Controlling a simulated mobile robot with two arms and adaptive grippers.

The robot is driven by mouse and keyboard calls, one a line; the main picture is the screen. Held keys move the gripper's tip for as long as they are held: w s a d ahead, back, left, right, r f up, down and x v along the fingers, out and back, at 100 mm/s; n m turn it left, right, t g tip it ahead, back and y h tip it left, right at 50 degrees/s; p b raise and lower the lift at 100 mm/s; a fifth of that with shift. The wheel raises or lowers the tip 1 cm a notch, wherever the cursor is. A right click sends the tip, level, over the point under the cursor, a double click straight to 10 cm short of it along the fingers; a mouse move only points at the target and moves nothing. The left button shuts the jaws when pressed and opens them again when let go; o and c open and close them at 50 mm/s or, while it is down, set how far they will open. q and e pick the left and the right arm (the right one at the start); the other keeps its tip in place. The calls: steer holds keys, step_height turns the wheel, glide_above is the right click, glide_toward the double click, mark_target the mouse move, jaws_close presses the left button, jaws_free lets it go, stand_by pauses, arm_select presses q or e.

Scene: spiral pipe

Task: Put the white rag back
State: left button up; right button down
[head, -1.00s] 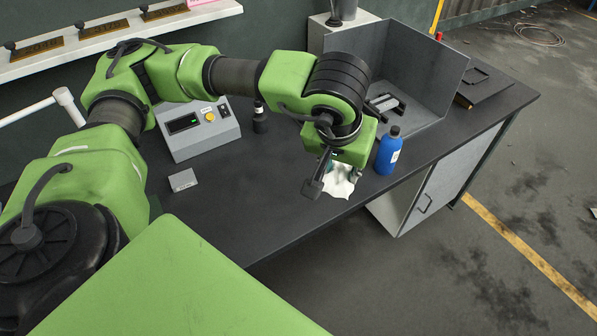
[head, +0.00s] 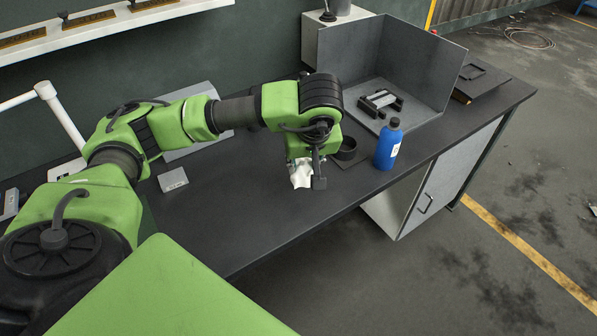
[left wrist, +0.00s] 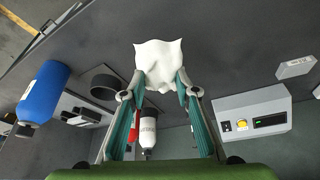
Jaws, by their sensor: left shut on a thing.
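The white rag (head: 301,177) is pinched in my left gripper (head: 300,163) and hangs crumpled below it, over the dark bench top (head: 250,205). In the left wrist view the rag (left wrist: 158,60) spreads out past the two teal fingers of the gripper (left wrist: 160,88), which are closed on it from both sides. It appears to be off the bench, but its exact height is hard to tell. My right gripper is in no view.
A blue bottle (head: 387,147) and a black ring-shaped holder (head: 347,149) stand to the right of the rag. A grey partitioned booth (head: 420,65) is behind them. A small grey block (head: 173,180) and a control box (left wrist: 252,112) are on the left. The bench's front middle is clear.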

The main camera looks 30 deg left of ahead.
mark_target(299, 166)
arm_select(q)
steer(key=a+f, duration=0.1)
steer(key=w+a+f, duration=0.1)
steer(key=f, duration=0.1)
steer(key=shift+w+a+f+p, duration=0.15)
steer(key=shift+a+p, duration=0.05)
steer(key=shift+p, duration=0.1)
step_height(299, 166, down, 3)
steer(key=shift+w+a+f+p, duration=0.1)
steer(key=shift+a+p, duration=0.05)
steer(key=shift+p, duration=0.6)
steer(key=shift+f, duration=0.1)
steer(key=shift+f, duration=0.1)
steer(key=shift+f+b, duration=0.15)
steer(key=shift+b, duration=0.15)
steer(key=o, duration=1)
